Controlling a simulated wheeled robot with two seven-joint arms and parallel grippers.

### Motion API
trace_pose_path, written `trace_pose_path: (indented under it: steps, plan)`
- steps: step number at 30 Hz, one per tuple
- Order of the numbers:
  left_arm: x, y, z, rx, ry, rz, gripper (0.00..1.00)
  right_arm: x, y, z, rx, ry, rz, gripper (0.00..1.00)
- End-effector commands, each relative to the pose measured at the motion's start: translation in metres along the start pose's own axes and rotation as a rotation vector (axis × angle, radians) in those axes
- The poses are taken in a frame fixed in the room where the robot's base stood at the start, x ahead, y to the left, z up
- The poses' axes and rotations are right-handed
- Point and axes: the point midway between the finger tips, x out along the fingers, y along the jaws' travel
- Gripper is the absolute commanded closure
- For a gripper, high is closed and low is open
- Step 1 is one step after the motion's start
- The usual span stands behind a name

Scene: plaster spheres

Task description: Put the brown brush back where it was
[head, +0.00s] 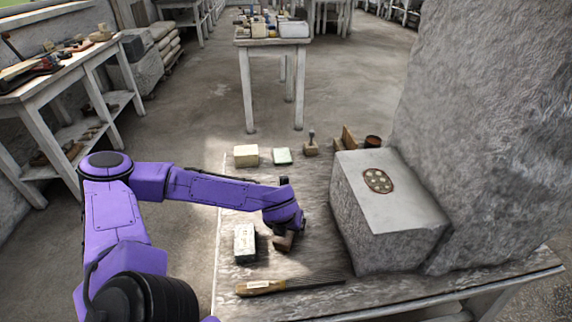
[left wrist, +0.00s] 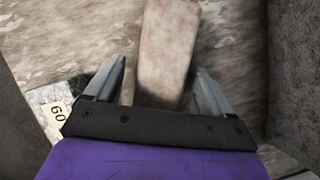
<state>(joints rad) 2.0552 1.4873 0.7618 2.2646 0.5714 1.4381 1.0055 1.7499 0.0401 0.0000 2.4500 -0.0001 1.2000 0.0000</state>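The brown brush (head: 284,242), a plain brown wooden piece, is at my left gripper (head: 290,228) over the near part of the workbench. The left wrist view shows its pale, worn brown body (left wrist: 167,50) between the two fingers of the left gripper (left wrist: 160,90). The fingers stand apart, with a clear gap on the left side and a narrow one on the right. Its bristles are not visible, and I cannot tell whether it touches the bench. My right gripper is in neither view.
A cream block (head: 246,155), a green block (head: 282,156) and a small tool stand (head: 311,146) are behind. A large stone block (head: 385,235) bounds the right.

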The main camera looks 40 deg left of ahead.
Motion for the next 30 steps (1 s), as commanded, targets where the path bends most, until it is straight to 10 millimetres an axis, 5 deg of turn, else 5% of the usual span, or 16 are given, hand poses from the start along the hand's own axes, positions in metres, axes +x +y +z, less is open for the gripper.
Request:
trace_pose_path:
  steps: [8,21,30]
  plan:
    - [-0.006,-0.001,0.001,0.0,-0.003,-0.002,0.17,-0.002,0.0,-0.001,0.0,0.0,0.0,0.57]
    - [-0.105,-0.001,0.003,0.0,-0.005,-0.005,0.17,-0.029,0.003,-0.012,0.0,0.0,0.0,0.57]
    - [-0.122,-0.001,0.001,0.0,-0.002,-0.002,0.17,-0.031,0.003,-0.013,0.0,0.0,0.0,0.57]
